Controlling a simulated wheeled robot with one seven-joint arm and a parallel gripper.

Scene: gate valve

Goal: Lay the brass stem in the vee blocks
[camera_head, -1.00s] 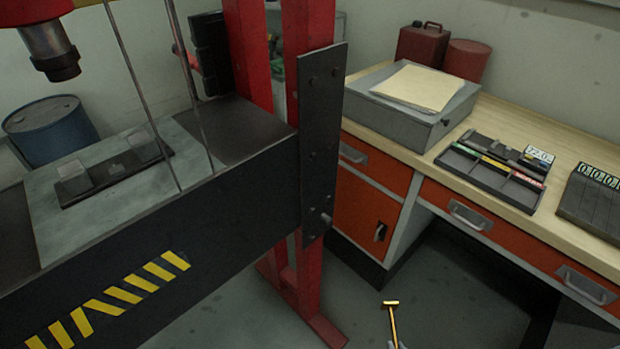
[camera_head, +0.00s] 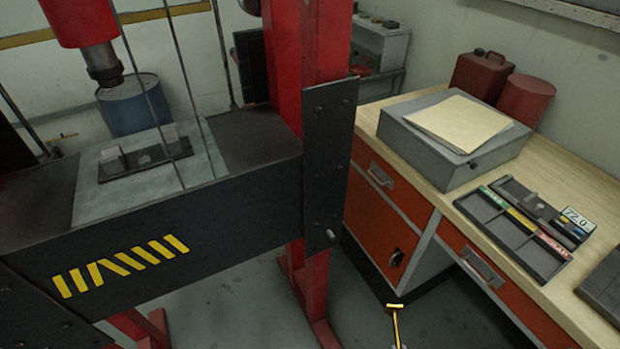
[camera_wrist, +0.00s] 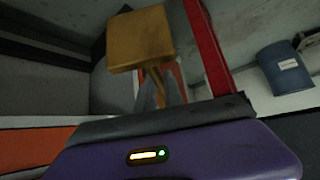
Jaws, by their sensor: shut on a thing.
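The brass stem (camera_head: 395,318) stands up at the bottom edge of the head view, its crosspiece on top. In the wrist view its square brass end (camera_wrist: 140,38) looms close, with a thin shaft running down behind the grey jaw edge. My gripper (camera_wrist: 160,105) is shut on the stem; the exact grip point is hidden. Two pale vee blocks, a left one (camera_head: 112,158) and a right one (camera_head: 169,134), stand on a dark base plate (camera_head: 120,175) on the press bed. The stem is well right of and apart from them, in front of the press.
The red press frame (camera_head: 318,60) has thin vertical rods and a ram (camera_head: 102,65) above the bed. A bench (camera_head: 440,190) with a grey box (camera_head: 455,130) and a compartment tray (camera_head: 515,235) stands right. Open floor lies between press and bench.

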